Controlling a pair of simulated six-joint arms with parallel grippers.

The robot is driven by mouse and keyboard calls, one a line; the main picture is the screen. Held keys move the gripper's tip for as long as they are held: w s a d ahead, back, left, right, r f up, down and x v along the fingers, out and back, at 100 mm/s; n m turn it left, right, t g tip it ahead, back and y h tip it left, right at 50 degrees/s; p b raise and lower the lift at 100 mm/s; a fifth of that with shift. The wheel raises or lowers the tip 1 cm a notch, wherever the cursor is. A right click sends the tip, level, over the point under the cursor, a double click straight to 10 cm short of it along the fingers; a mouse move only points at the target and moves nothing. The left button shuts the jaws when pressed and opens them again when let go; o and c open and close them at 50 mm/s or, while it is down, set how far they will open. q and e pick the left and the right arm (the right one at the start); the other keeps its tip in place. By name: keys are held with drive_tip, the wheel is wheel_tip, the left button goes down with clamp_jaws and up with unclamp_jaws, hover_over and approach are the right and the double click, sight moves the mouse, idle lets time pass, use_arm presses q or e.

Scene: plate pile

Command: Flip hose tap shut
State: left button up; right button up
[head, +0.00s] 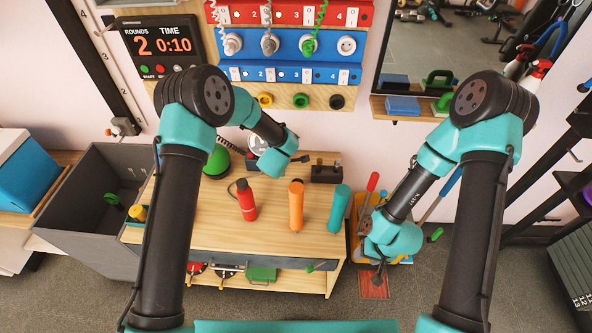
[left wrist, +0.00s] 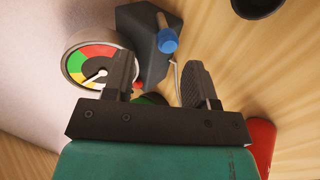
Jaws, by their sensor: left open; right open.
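A small fitting with a reddish end (head: 122,127) on the left wall may be the hose tap; its handle position is too small to tell. My left gripper is hidden behind its own wrist in the head view, beside the round gauge (head: 258,146) at the back of the bench. My right gripper (head: 379,277) is open and points down near a red striped mat (head: 374,286).
A grey bin (head: 92,220) is at the left. A panel of sockets (head: 290,44) hangs at the back.

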use_arm(q)
drive_tip(key=v, duration=1)
drive_tip(key=s+d+m+g+h, duration=0.1)
drive_tip(key=d+m+g, duration=0.2)
drive_tip(key=m, duration=0.5)
drive_tip(key=s+d+f+m+g+h, duration=0.1)
drive_tip(key=d+m+g+h, duration=0.1)
drive_tip(key=m, duration=0.5)
drive_tip(key=shift+s+d+m+g, duration=0.15)
drive_tip(key=shift+d+m+g, duration=0.25)
drive_tip(key=shift+d+g, duration=0.35)
drive_tip(key=shift+d, duration=0.1)
